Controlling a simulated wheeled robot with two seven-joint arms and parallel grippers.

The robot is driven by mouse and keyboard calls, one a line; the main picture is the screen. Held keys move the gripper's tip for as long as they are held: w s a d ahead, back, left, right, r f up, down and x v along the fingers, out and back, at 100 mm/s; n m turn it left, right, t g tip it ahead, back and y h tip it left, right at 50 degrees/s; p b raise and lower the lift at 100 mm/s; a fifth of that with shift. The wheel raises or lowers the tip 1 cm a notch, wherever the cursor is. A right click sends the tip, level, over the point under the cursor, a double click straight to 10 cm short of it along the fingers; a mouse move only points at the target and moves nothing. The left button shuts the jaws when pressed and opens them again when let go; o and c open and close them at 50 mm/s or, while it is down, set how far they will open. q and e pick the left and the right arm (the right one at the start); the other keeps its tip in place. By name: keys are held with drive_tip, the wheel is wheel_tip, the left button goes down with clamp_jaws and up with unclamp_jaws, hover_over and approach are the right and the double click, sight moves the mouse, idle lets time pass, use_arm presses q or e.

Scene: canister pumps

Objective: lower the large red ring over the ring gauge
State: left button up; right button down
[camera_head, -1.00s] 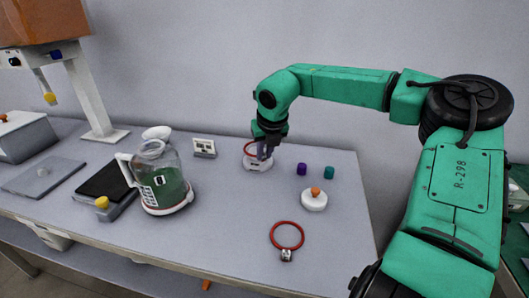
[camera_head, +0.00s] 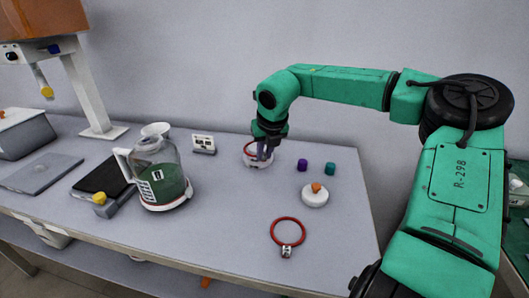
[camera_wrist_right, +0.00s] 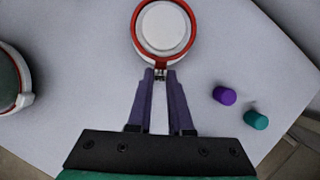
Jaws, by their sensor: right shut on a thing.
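A red ring (camera_wrist_right: 136,30) surrounds the round white top of the ring gauge (camera_wrist_right: 164,27) in the right wrist view. In the head view the ring (camera_head: 249,146) shows at the upper part of the white gauge (camera_head: 254,162); I cannot tell whether it rests fully down. My right gripper (camera_wrist_right: 160,76) is shut on the ring's small metal clasp at the near side of the gauge. In the head view the gripper (camera_head: 263,157) hides part of the ring and gauge. Another red ring (camera_head: 274,228) with a metal clasp lies flat near the table's front. My left gripper is not in view.
A purple cap (camera_head: 303,165) and a teal cap (camera_head: 330,169) stand right of the gauge. A white disc with an orange knob (camera_head: 315,198) is nearer. A glass jug (camera_head: 165,182), a scale (camera_head: 105,190) and a small display (camera_head: 204,144) stand left. Table front centre is mostly clear.

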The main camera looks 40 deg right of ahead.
drive_tip(key=shift+f+b, duration=1.05)
drive_tip(key=shift+f, duration=0.15)
idle(0.4)
drive_tip(key=shift+c, duration=1.4)
unclamp_jaws()
drive_tip(key=shift+r, duration=0.1)
wheel_tip(320, 180, up, 7)
drive_tip(key=p, duration=0.4)
drive_tip(key=shift+p, duration=0.3)
